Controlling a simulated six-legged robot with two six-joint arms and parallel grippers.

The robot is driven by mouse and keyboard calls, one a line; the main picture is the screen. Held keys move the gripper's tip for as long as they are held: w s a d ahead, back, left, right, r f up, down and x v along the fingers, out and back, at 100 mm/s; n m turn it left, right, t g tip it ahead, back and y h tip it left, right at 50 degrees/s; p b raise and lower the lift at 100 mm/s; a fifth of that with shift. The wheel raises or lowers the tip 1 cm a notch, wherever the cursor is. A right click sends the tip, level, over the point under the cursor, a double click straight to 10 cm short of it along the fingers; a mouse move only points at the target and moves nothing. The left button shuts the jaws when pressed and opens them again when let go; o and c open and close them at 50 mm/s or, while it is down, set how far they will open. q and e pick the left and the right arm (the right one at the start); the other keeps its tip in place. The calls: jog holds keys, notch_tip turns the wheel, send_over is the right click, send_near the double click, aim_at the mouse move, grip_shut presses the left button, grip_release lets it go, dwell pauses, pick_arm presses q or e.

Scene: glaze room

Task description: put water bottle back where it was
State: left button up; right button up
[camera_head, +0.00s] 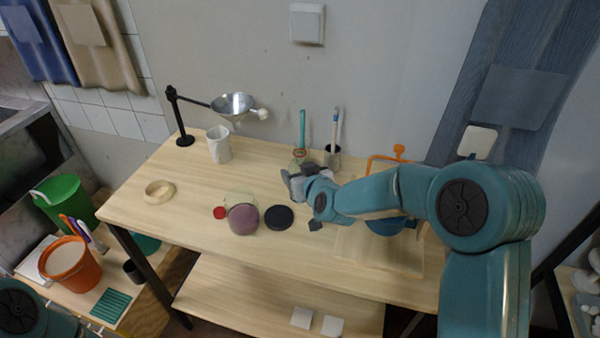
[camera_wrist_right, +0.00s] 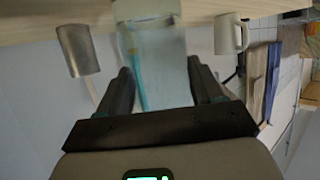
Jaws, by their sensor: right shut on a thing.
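A clear bottle-like vessel, seemingly the water bottle (camera_head: 300,162), is at the back middle of the wooden table, just beyond my right gripper (camera_head: 290,182). In the right wrist view the clear water bottle (camera_wrist_right: 172,65) fills the space between the two dark fingers of my right gripper (camera_wrist_right: 160,88), which is shut on it. A teal stick shows through or behind it. I cannot tell whether its base touches the table (camera_head: 130,215). Only part of my left arm shows at the lower left; its gripper is out of view.
A white mug (camera_head: 218,145) stands left of the bottle, and a dark cup (camera_head: 332,157) with a brush close on the right. A funnel (camera_head: 233,104) hangs on a stand. The left front is mostly clear.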

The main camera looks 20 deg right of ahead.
jog(key=shift+f, duration=0.25)
jog(key=o, duration=0.9)
jog(key=shift+w, duration=0.1)
jog(key=shift+r, duration=0.1)
jog(key=shift+r, duration=0.3)
jog(key=v, duration=1.2)
jog(key=shift+f+b, duration=0.2)
jog(key=shift+b, duration=0.2)
